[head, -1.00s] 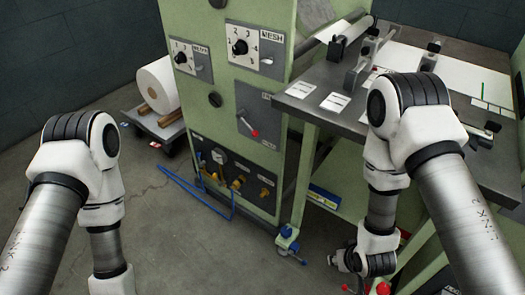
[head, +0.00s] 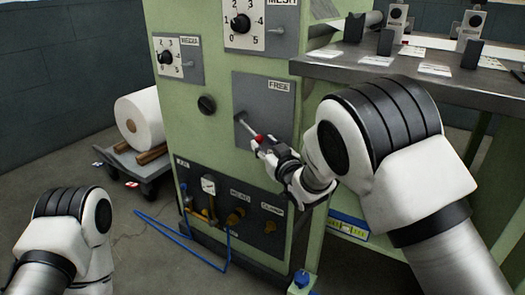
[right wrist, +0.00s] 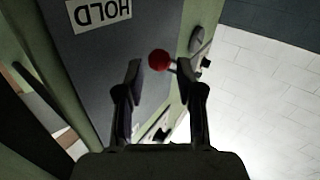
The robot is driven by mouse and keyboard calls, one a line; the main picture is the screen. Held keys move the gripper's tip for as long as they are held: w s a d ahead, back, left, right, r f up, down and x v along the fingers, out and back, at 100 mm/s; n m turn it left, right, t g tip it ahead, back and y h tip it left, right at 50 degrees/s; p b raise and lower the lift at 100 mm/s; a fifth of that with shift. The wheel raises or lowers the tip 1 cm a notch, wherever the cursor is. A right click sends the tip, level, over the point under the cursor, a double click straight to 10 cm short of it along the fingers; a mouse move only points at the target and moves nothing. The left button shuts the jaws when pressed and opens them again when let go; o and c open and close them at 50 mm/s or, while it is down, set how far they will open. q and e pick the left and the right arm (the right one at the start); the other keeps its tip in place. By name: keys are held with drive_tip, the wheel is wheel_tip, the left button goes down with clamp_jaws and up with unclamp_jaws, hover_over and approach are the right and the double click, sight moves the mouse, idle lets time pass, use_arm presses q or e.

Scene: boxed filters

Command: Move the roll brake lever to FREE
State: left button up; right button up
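The roll brake lever (head: 246,127) is a thin metal rod with a red knob (right wrist: 158,60) on a grey plate (head: 280,115) on the green machine. It slants down and to the right from its pivot, away from the FREE label (head: 280,86) at the plate's upper right. The HOLD label (right wrist: 98,11) shows in the right wrist view; in the head view my gripper hides that part. My right gripper (right wrist: 161,68) is open, with the knob between its fingertips near their ends; no grip shows. My left gripper is out of view; only my left arm shows.
Two dial plates (head: 176,59) (head: 258,24) and a black knob (head: 206,104) sit above and left of the lever. A panel with a gauge and valves (head: 235,218) lies below. A grey table (head: 400,72) stands at the right, above my right forearm. A white roll (head: 140,120) rests at left.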

drive_tip(key=shift+x, duration=0.9)
clamp_jaws()
drive_tip(key=r+n+g+h+p, duration=0.1)
drive_tip(key=r+p, duration=0.1)
drive_tip(key=p, duration=0.3)
drive_tip(key=r+n+g+p, duration=0.1)
drive_tip(key=g+p, duration=0.1)
drive_tip(key=p, duration=0.3)
drive_tip(key=s+d+r+g+h+p, duration=0.1)
drive_tip(key=r+p, duration=0.1)
drive_tip(key=p, duration=0.4)
drive_tip(key=shift+r+n+g+h, duration=0.3)
drive_tip(key=shift+r+n, duration=0.05)
drive_tip(key=shift+n, duration=0.05)
drive_tip(key=shift+r+g+p, duration=0.1)
drive_tip(key=shift+g+p, duration=0.2)
drive_tip(key=shift+p, duration=0.4)
